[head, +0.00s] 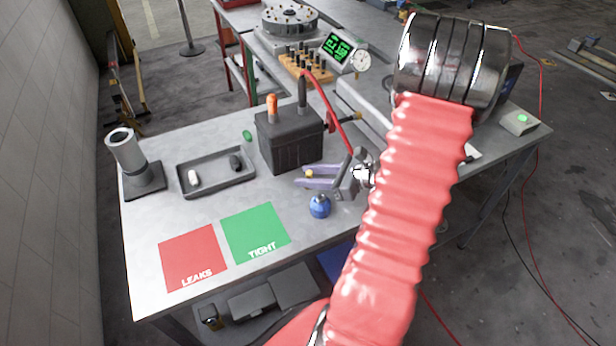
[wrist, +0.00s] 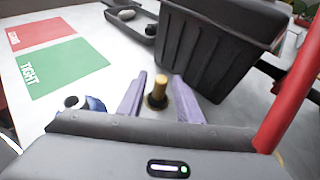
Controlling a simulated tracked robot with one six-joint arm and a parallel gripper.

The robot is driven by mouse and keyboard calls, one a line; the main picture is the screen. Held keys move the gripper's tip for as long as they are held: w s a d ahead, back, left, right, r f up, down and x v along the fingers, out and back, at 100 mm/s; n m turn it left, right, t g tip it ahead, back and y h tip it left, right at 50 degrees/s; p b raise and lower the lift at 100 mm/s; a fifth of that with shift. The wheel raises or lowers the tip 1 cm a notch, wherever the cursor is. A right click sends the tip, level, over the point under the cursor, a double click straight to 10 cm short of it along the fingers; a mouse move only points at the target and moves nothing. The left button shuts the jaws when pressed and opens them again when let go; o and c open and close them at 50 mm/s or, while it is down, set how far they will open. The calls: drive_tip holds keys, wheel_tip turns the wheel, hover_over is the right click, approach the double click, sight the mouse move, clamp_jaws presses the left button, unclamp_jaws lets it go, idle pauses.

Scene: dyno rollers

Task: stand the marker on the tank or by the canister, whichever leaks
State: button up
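My gripper (head: 301,177) is low over the table, with its two lilac fingers apart. In the wrist view the fingers (wrist: 159,78) stand either side of a small brass peg (wrist: 159,93) on a dark round base; I see gaps on both sides. The peg's brass top (head: 309,173) also shows in the head view; it may be the marker. A black ribbed box (head: 290,140), possibly the tank, stands just behind, with an orange and a black post on top. It fills the upper right of the wrist view (wrist: 215,50). I cannot tell which object is the canister.
A blue round object (head: 319,206) sits close in front of my gripper. Red LEAKS (head: 192,258) and green TIGHT (head: 255,232) squares lie at front left. A tray (head: 217,187) holds a white and a dark piece. A grey cylinder (head: 126,150) stands far left. A red cable (head: 330,108) passes near.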

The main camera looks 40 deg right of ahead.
drive_tip(key=v, duration=1.1)
drive_tip(key=shift+s+d, duration=0.15)
drive_tip(key=shift+s, duration=0.2)
idle(0.5)
